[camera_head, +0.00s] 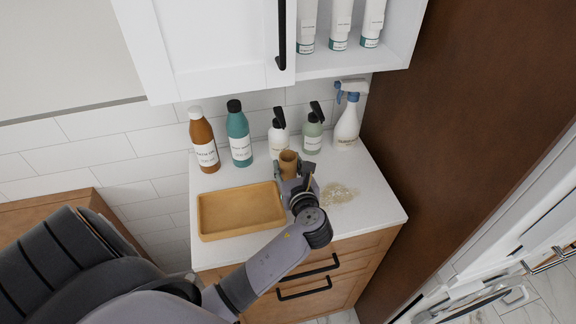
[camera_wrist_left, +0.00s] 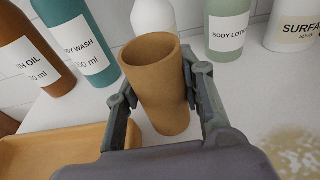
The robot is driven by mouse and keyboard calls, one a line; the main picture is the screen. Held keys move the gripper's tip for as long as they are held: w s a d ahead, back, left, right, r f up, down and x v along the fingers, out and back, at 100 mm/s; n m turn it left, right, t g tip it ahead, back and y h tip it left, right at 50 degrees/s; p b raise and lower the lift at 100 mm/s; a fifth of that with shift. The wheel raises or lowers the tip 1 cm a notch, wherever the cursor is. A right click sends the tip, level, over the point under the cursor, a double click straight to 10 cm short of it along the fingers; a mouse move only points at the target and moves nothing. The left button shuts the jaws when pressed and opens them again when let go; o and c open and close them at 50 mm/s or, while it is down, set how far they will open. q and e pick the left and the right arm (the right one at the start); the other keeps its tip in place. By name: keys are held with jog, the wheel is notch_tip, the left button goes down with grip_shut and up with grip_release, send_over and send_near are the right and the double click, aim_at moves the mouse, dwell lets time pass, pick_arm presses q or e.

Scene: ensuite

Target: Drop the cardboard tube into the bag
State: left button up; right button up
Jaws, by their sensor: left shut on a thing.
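The cardboard tube (camera_head: 289,160) is a short brown hollow cylinder, upright over the white counter, in front of the bottles. My left gripper (camera_head: 297,181) reaches it from the front. In the left wrist view, the tube (camera_wrist_left: 158,85) stands between the two fingers of my left gripper (camera_wrist_left: 160,90), which is shut on it. Its open top shows. I cannot tell whether its base touches the counter. No bag shows in either view. My right gripper is not in view.
A wooden tray (camera_head: 240,211) lies left of the gripper. Behind stand an orange bottle (camera_head: 203,140), a teal bottle (camera_head: 239,134), pump bottles (camera_head: 312,132) and a spray bottle (camera_head: 347,120). A beige spill (camera_head: 340,193) lies right. A brown panel (camera_head: 450,100) bounds the right side.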

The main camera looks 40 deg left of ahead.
pick_arm(q)
jog(key=shift+f, duration=0.15)
jog(key=o, duration=1.1)
